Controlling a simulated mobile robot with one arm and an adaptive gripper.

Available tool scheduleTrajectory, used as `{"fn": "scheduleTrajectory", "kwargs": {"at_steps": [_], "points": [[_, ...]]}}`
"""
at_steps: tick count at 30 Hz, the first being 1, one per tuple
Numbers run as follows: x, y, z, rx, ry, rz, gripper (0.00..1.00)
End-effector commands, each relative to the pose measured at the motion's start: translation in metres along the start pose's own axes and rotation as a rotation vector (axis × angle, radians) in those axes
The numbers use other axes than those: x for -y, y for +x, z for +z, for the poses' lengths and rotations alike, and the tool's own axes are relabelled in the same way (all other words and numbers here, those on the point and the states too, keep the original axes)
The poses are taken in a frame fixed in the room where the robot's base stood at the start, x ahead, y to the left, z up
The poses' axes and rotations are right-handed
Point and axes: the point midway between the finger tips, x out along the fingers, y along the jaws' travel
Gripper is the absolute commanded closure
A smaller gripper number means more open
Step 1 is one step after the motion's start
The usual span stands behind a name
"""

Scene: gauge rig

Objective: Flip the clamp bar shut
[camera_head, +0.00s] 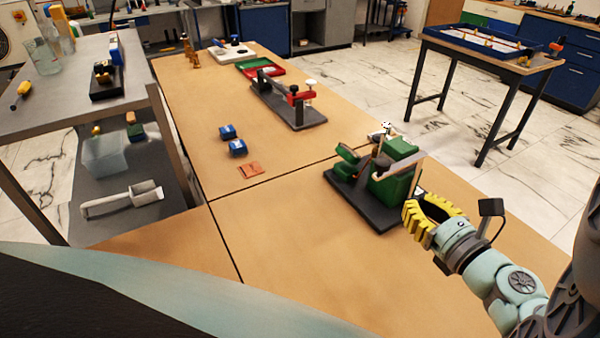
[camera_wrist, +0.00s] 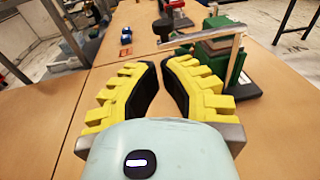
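A green rig on a dark base plate (camera_head: 362,207) stands at the front table's right side. A pale metal bar (camera_head: 400,168), which looks like the clamp bar, slants across its green block (camera_head: 388,188). My gripper (camera_head: 412,212), with yellow padded fingers, is just right of the rig. The wrist view shows my gripper (camera_wrist: 162,68) open and empty, apart from the bar.
Two blue blocks (camera_head: 238,147) and an orange-brown piece (camera_head: 250,170) lie left of the rigs. A grey shelf (camera_head: 60,100) flanks the left. The front table's left half is clear.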

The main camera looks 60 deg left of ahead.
Motion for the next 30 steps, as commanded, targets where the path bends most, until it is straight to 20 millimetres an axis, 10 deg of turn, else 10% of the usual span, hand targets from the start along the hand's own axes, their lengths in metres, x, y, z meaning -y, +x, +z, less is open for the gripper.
{"fn": "scheduleTrajectory", "kwargs": {"at_steps": [18, 30], "points": [[-0.001, 0.077, 0.003, 0.002, 0.0, 0.006, 1.0], [-0.002, 0.089, 0.0, -0.001, -0.002, 0.007, 1.0]]}}
